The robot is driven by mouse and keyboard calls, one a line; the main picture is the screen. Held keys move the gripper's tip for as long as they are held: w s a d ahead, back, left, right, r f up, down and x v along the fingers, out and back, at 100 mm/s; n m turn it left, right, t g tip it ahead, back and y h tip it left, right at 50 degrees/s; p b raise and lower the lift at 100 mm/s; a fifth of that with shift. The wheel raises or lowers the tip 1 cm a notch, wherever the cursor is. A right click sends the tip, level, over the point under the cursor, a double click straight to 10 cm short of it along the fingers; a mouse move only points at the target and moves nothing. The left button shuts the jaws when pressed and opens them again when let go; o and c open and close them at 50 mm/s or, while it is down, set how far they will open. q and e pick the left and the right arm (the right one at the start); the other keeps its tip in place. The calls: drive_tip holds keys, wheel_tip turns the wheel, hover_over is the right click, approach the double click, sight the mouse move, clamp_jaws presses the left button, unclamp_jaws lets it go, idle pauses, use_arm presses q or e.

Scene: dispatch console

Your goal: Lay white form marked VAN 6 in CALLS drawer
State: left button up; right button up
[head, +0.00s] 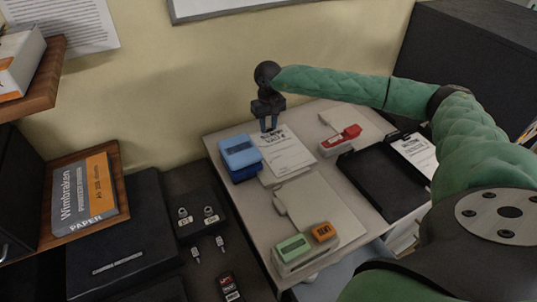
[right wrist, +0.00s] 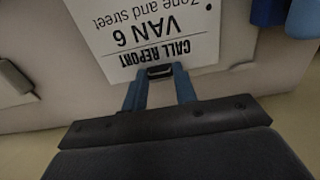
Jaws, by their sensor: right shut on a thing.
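The white form (head: 287,153) lies flat-looking over the back of the pale desk, beside a blue box. In the right wrist view the form (right wrist: 150,35) shows upside down, with CALL REPORT and VAN 6 legible. My right gripper (head: 270,127) points down at the form's back edge. In the right wrist view its blue fingers (right wrist: 158,76) are shut on that edge, around a small dark piece there. I cannot tell whether the form is lifted off the surface. I cannot make out a drawer marked CALLS. My left gripper is not in view.
The blue box (head: 240,154) stands just left of the form. A black tray (head: 376,203) lies at right, with another white sheet (head: 416,153) near it. A red block (head: 343,137), a green block (head: 292,248) and an orange block (head: 323,232) rest on pale pads. A shelf with a paper pack (head: 88,192) stands left.

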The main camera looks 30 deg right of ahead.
drive_tip(key=shift+r+p, duration=0.45)
drive_tip(key=shift+r, duration=3.35)
